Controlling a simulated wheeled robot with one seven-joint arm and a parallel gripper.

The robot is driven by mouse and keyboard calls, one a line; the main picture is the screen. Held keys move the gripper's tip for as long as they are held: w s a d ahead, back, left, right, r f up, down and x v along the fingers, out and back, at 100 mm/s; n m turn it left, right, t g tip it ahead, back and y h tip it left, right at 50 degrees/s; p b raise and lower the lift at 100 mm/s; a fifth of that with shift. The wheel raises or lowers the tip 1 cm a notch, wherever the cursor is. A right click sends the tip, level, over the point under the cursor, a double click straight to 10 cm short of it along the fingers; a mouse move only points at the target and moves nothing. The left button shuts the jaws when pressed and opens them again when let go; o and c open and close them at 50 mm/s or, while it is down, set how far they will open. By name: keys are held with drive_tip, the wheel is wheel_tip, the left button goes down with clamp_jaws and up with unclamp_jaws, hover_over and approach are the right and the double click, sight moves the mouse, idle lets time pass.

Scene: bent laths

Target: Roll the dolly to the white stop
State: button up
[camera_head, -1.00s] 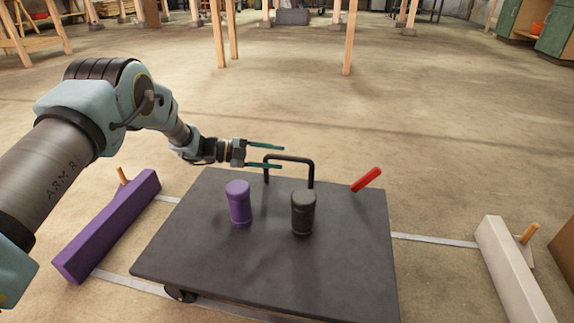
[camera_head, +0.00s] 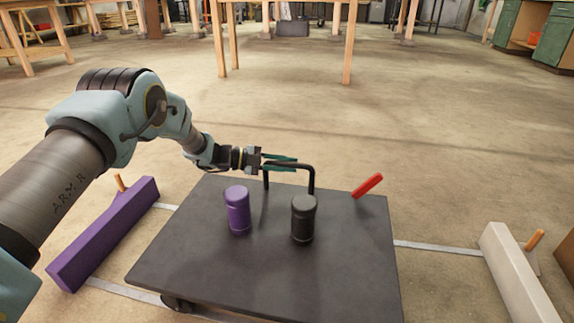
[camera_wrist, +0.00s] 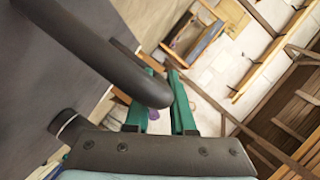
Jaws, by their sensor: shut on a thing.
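The dolly (camera_head: 260,274) is a dark flat platform on casters, with a black hoop handle (camera_head: 312,180) at its back edge.
A purple canister (camera_head: 237,210) and a dark canister (camera_head: 303,218) stand upright on the dolly. A red bar (camera_head: 367,186) tilts at its back right. A purple stop (camera_head: 103,236) lies on the left. Pale floor strips (camera_head: 440,246) run between the stops. Floor behind is open.

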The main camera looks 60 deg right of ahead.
clamp_jaws()
idle(0.8)
